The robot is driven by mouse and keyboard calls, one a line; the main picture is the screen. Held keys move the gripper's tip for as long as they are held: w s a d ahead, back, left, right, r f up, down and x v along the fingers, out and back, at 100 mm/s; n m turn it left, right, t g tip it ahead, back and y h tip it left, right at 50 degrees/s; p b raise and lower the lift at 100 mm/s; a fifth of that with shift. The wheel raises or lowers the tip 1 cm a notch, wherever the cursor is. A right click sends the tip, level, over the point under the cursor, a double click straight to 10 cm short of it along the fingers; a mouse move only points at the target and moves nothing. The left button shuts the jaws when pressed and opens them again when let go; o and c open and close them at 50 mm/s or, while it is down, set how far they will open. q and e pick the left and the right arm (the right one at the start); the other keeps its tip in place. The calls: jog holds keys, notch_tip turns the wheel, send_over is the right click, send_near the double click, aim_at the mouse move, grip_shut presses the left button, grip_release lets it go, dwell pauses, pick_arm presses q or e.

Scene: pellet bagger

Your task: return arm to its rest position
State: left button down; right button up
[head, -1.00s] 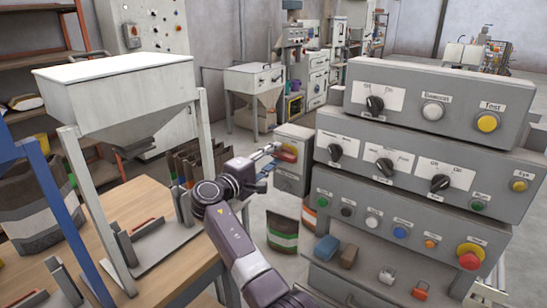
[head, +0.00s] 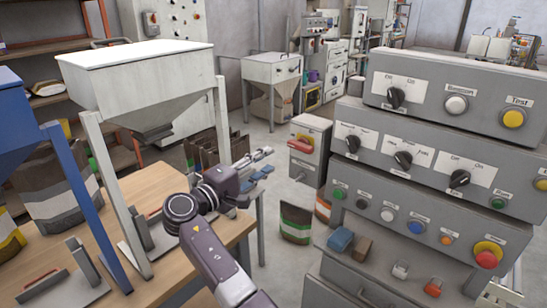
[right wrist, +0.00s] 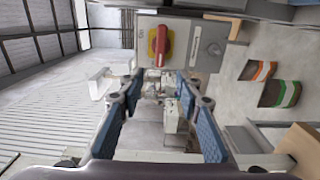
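My right arm reaches forward from the bottom of the head view, dark purple-grey. Its gripper (head: 264,163) is in the air beyond the wooden bench's edge, to the left of the grey switch box (head: 309,167) with a red handle. In the right wrist view the two blue-padded fingers stand apart with nothing held between them; the gripper (right wrist: 157,88) faces the red handle on its yellow plate (right wrist: 160,45), with a visible distance to it. My left gripper is not in view.
A white hopper (head: 140,75) on legs and a blue frame (head: 85,205) stand at the left by the wooden bench (head: 165,187). A stepped control console (head: 430,175) fills the right. A bag (head: 296,222) stands on the floor between them.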

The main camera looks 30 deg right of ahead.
jog(key=shift+s+a, duration=0.1)
jog(key=shift+a, duration=0.1)
dwell(0.3)
notch_tip(320, 180, down, 25)
jog(key=w+a+n+t+y, duration=0.1)
jog(key=a+n+t+y, duration=0.1)
jog(key=n+y, duration=0.35)
jog(key=s+a+f+g+y, duration=0.15)
jog(key=s+f, duration=0.35)
jog(key=f, duration=0.6)
jog(key=s+a+f+g+y, duration=0.1)
jog(key=s+f+y, duration=0.3)
jog(key=f, duration=0.8)
jog(key=s+a+f+m+g+y, duration=0.1)
jog(key=s+a+f+g+y, duration=0.1)
jog(key=s+f, duration=0.95)
jog(key=s+a+f+m+g+y, duration=0.1)
jog(key=s+f+m+g+y, duration=0.1)
jog(key=s+f, duration=0.95)
jog(key=s+f+m, duration=0.1)
jog(key=s+m, duration=0.1)
jog(key=s, duration=1.1)
jog(key=s+d+f+m+g+y, duration=0.1)
jog(key=s+f+m, duration=0.1)
jog(key=s, duration=1.1)
jog(key=shift+s+f+m+y, duration=0.15)
jog(key=shift+s+m+y, duration=0.15)
jog(key=shift+s+m, duration=0.05)
